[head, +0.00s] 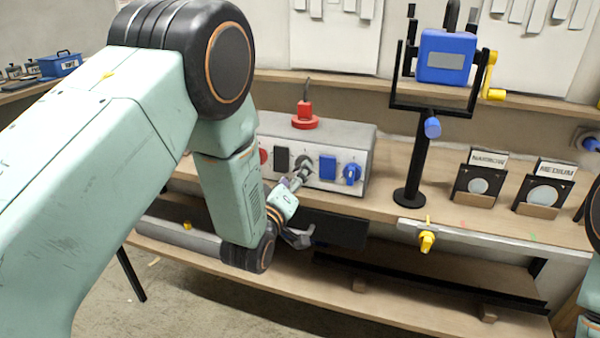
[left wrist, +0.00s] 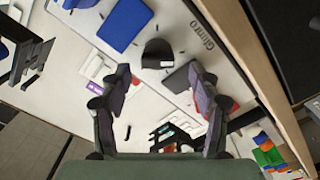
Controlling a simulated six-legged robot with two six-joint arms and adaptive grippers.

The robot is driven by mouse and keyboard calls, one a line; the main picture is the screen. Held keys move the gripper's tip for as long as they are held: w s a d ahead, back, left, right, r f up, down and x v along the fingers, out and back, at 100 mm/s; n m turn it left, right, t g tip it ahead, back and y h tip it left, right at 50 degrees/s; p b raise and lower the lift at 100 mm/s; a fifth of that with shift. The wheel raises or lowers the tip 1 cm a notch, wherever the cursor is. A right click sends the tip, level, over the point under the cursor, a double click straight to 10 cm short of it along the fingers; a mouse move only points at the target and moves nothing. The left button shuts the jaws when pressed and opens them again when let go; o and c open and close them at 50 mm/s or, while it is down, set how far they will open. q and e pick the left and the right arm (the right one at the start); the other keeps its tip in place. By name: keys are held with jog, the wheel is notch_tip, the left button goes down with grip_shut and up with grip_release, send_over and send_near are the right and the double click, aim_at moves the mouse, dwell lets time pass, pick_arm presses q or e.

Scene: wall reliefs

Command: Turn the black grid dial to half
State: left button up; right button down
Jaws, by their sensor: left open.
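The black grid dial (head: 303,161) is a dark round knob on the front of a grey box (head: 360,150), between a black square and a blue square; one finger of my left gripper partly covers it. In the left wrist view the dial (left wrist: 157,53) shows as a dark rounded shape on the pale panel, ahead of the fingers. My left gripper (head: 308,203) is at the box front, with its fingers spread; in the wrist view the gripper (left wrist: 158,76) has the dial just beyond the gap. Contact cannot be told. My right gripper is out of view.
On the panel are a blue square (head: 328,168), a blue knob (head: 351,173) and a black square (head: 282,159). A black stand (head: 420,160) holds a blue device to the right. Framed reliefs (head: 480,186) stand farther right.

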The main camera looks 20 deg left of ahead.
aim_at(296, 171)
pick_arm(q)
jog(key=w, duration=0.3)
jog(key=shift+a, duration=0.1)
jog(key=shift+d+r, duration=0.1)
jog(key=shift+d, duration=0.45)
jog(key=shift+c, duration=1.3)
jog(key=shift+a, duration=0.35)
jog(key=c, duration=0.3)
jog(key=shift+d, duration=0.2)
jog(key=c, duration=0.6)
jog(key=shift+a, duration=0.1)
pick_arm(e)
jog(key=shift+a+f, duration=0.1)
